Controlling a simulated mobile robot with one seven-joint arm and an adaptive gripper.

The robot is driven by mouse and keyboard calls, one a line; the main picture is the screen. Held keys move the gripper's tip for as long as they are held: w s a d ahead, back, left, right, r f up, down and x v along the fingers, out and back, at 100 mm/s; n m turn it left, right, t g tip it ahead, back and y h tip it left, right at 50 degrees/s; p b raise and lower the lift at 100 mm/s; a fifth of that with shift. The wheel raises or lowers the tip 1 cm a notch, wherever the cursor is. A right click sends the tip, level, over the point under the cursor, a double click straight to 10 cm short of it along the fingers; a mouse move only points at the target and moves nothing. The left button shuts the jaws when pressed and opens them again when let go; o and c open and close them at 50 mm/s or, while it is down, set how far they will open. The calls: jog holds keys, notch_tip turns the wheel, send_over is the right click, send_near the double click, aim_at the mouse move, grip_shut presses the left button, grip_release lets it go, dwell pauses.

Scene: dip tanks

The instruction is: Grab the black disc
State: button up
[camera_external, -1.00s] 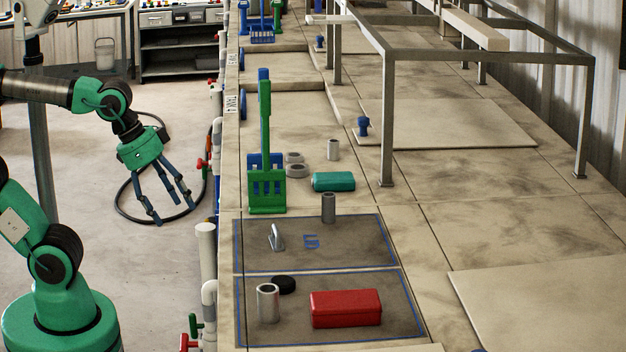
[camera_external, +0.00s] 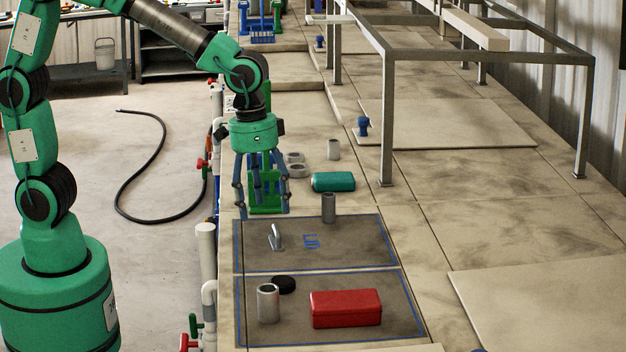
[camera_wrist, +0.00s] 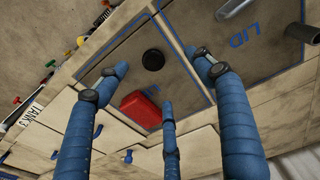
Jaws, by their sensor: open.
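The black disc (camera_external: 284,285) lies flat on the near dark panel, beside and slightly behind a grey cylinder (camera_external: 268,303). In the wrist view the disc (camera_wrist: 153,60) shows clearly between the spread fingers. My gripper (camera_external: 262,212) points down with its blue fingers apart and empty. It appears above the counter, in front of the green rack and farther back than the disc. In the wrist view my gripper (camera_wrist: 162,80) has three fingers spread, and nothing is between them at the tips.
A red box (camera_external: 346,308) sits right of the disc. A metal handle (camera_external: 276,237) and another grey cylinder (camera_external: 329,207) are on the far dark panel.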

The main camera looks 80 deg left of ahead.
jog(key=shift+g, duration=0.6)
jog(key=w+d+f+p, duration=0.1)
jog(key=d, duration=0.1)
jog(key=w+d+f+p, duration=0.1)
jog(key=w+d+p, duration=0.1)
jog(key=shift+w+f, duration=0.2)
jog(key=shift+w, duration=0.1)
jog(key=shift+a, duration=0.1)
send_over(281, 280)
jog(key=shift+w+a+f, duration=0.1)
jog(key=shift+f, duration=4.15)
jog(key=shift+f, duration=2.6)
